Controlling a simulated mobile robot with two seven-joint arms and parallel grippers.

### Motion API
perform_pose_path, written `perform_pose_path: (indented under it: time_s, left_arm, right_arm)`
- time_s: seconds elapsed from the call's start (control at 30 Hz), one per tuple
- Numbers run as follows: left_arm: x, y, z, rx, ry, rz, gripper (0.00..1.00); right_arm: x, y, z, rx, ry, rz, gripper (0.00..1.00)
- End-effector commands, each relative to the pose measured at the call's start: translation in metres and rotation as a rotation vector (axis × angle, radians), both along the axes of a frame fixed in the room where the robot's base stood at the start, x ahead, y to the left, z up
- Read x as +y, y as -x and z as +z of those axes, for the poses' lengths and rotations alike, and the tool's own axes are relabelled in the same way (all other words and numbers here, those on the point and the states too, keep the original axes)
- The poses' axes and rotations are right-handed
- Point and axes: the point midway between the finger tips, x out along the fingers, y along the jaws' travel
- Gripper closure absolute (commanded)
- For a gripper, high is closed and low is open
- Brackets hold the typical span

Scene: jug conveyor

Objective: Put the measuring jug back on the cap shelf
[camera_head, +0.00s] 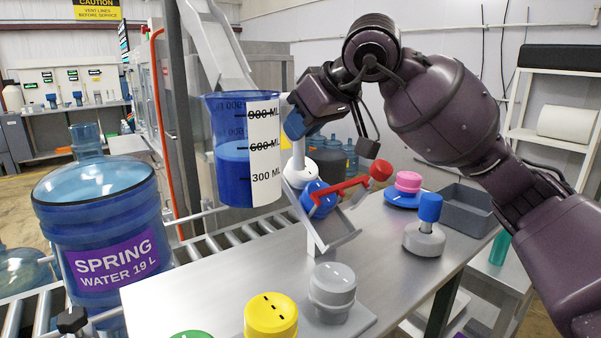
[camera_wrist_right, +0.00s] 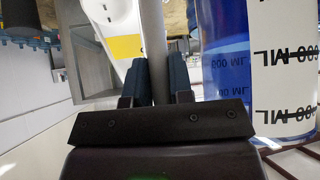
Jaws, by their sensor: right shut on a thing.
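The measuring jug (camera_head: 232,150) is a clear blue vessel with a white scale strip marked in ML, partly filled with blue liquid. It is upright at the middle left, in front of the conveyor rollers. My right gripper (camera_head: 297,122) is just right of the jug, its fingers shut on a pale upright bar that looks like the jug's handle. In the right wrist view, the gripper (camera_wrist_right: 158,85) closes on this bar, with the jug (camera_wrist_right: 228,75) beside it. How the bar joins the jug is hidden. I cannot tell which surface is the cap shelf. My left gripper is not in view.
A steel table (camera_head: 210,290) carries a yellow cap (camera_head: 270,317), a grey cap (camera_head: 332,292) and several others. A tilted metal rack (camera_head: 335,236) with blue and red pieces stands close below my gripper. A large water bottle (camera_head: 100,210) stands on the left by the rollers (camera_head: 225,237).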

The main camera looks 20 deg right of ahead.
Motion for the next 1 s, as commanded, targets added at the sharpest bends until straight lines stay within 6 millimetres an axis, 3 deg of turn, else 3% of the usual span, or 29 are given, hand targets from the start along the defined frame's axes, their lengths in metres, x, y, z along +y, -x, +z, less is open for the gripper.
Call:
perform_pose_path:
  time_s: [0.2, 0.47, 0.7, 1.0]
  left_arm:
    - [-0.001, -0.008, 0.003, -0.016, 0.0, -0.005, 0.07]
    - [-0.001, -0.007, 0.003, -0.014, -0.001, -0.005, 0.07]
    - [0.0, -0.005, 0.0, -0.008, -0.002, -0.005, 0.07]
    - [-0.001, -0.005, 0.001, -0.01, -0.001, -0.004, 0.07]
  right_arm:
    - [0.0, 0.0, -0.032, -0.002, -0.004, 0.0, 1.0]
    - [0.0, 0.0, -0.044, -0.003, -0.002, 0.001, 1.0]
    - [0.0, 0.0, -0.073, -0.002, -0.004, 0.0, 1.0]
    - [0.0, 0.0, -0.076, -0.005, -0.002, 0.0, 1.0]
